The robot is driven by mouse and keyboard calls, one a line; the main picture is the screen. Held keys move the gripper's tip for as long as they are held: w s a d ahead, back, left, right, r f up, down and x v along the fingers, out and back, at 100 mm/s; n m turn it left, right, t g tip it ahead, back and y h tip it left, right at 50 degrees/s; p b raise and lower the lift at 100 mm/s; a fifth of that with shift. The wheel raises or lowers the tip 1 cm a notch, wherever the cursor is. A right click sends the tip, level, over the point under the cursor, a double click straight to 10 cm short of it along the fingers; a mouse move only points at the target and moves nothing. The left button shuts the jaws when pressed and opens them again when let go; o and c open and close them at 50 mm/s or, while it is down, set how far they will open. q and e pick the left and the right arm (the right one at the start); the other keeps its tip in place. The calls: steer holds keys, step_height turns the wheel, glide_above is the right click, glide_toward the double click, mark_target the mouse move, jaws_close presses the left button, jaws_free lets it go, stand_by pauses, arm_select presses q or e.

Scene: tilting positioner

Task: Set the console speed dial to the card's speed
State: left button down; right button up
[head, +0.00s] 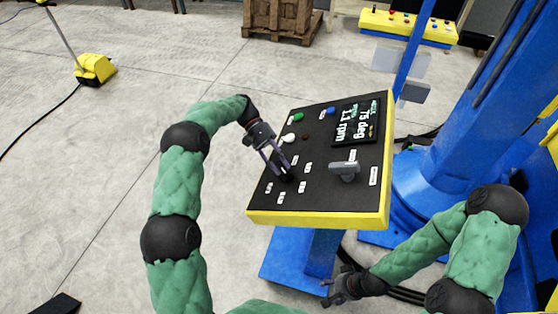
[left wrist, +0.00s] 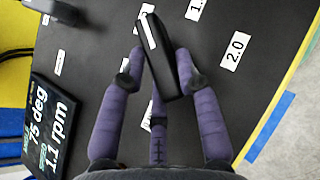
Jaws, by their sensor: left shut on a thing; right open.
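The console (head: 330,205) is a tilted black panel with a yellow rim. Its display (head: 356,122) reads 75 deg and 1.1 rpm; it also shows in the left wrist view (left wrist: 45,125). The speed dial (left wrist: 160,65) is a black knob with a white pointer line, its marked end towards the top of the left wrist view. White number labels lie around it, one reading 2.0 (left wrist: 235,50). My left gripper (head: 284,170) is shut on the dial, its fingers on both sides of it (left wrist: 157,82). My right gripper (head: 340,288) is open and empty, below the console. I cannot make out a readable card.
A grey lever-like knob (head: 344,171) stands right of the dial. Green (head: 298,117), white (head: 288,137) and blue (head: 331,111) buttons sit along the upper panel. A large blue column (head: 440,130) rises at the right. A yellow pedal unit (head: 95,68) lies on the open floor.

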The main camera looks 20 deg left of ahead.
arm_select(q)
steer(key=m+y, duration=0.1)
steer(key=m, duration=0.1)
steer(key=d+m+g+y+p, duration=0.1)
steer(key=m+y, duration=0.1)
steer(key=m, duration=0.1)
steer(key=shift+w+r+y+p, duration=0.1)
steer(key=shift+r+y+p, duration=0.1)
steer(key=shift+y+p, duration=0.1)
steer(key=shift+d+r+m+g+y+p, duration=0.15)
steer(key=shift+m+g+y+p, duration=0.4)
steer(key=shift+m+y, duration=1.15)
steer(key=shift+m+t, duration=0.25)
steer(key=shift+m, duration=0.15)
steer(key=c, duration=0.9)
jaws_free()
